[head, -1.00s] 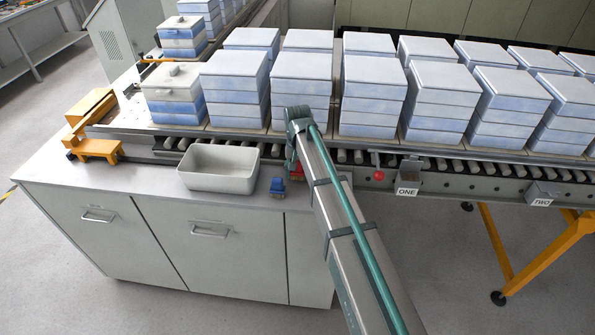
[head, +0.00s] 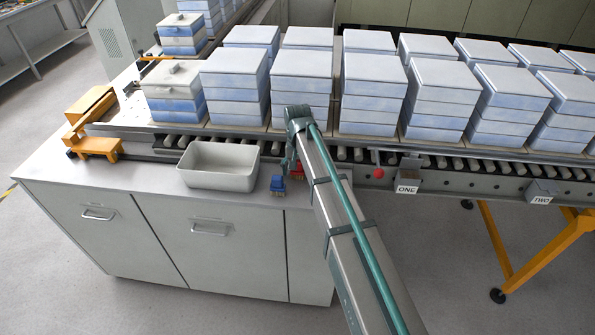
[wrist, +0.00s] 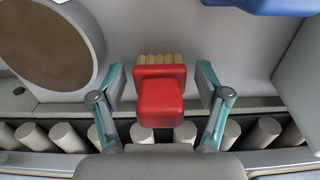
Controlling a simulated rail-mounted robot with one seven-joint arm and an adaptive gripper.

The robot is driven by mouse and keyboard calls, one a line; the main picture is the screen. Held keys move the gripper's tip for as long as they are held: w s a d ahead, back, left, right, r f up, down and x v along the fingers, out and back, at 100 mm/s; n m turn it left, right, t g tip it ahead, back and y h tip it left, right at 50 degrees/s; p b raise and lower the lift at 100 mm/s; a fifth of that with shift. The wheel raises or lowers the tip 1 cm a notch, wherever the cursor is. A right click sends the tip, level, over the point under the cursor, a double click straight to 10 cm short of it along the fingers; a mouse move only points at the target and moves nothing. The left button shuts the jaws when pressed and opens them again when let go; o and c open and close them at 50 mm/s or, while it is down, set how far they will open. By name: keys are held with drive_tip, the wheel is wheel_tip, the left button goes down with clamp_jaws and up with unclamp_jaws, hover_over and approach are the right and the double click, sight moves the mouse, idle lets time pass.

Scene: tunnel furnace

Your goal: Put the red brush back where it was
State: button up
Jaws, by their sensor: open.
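The red brush (wrist: 160,95) with pale bristles lies between the two fingers of my gripper (wrist: 161,80) in the wrist view. The fingers are open, one on each side, with a visible gap to the brush on both sides. In the head view my arm mostly hides the brush; a little red (head: 298,175) shows at the counter's back edge by the rollers. A blue brush (head: 277,185) stands on the counter just left of my arm, and its blue part shows at the top of the wrist view (wrist: 265,5).
An empty light grey bin (head: 220,166) stands on the white counter (head: 150,188), left of the blue brush. The roller conveyor (head: 345,153) runs behind, with stacked blue-white boxes (head: 373,95) close to my wrist. A red knob (head: 378,173) and the ONE label (head: 406,189) are on the right.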

sight(298, 161)
wheel_tip(298, 161, up, 12)
drive_tip(key=b, duration=0.2)
drive_tip(key=shift+b, duration=0.4)
